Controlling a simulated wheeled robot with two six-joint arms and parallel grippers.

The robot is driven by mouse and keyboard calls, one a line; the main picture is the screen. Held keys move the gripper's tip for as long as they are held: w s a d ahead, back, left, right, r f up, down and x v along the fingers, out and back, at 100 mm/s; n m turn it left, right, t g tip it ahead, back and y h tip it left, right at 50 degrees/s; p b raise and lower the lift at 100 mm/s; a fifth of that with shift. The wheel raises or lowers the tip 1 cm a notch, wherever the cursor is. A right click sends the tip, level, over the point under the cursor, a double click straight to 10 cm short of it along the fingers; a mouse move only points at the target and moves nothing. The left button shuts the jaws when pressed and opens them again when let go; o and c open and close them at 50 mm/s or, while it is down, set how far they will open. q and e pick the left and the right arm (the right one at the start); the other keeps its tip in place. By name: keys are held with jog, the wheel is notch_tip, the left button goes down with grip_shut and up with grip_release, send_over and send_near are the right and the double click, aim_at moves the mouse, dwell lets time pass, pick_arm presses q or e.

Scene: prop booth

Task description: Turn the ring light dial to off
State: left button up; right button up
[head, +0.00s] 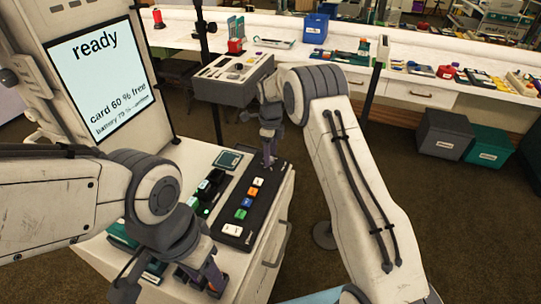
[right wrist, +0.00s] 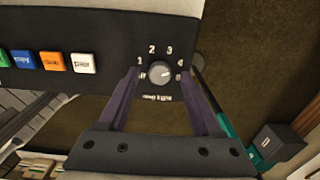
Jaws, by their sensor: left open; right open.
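The ring light dial (right wrist: 159,73) is a small round grey knob on the end of a black control panel (head: 238,232). In the right wrist view, marks including 1, 2, 3 and 4 surround it, with a label below. I cannot read its pointer clearly. My right gripper (right wrist: 160,92) is open, with one finger on each side of the dial; I see gaps between fingers and knob. In the head view my right gripper (head: 269,158) points down at the panel's far end and hides the dial. My left gripper (head: 207,284) is open, low over the counter's near side.
Several coloured buttons (right wrist: 53,61) line the same panel beside the dial. A screen (head: 101,77) reading "ready" stands at the left. A grey box with controls (head: 228,88) is behind my right gripper. A long white bench with clutter runs along the back.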

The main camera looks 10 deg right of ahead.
jog(key=shift+f, duration=0.45)
grip_shut()
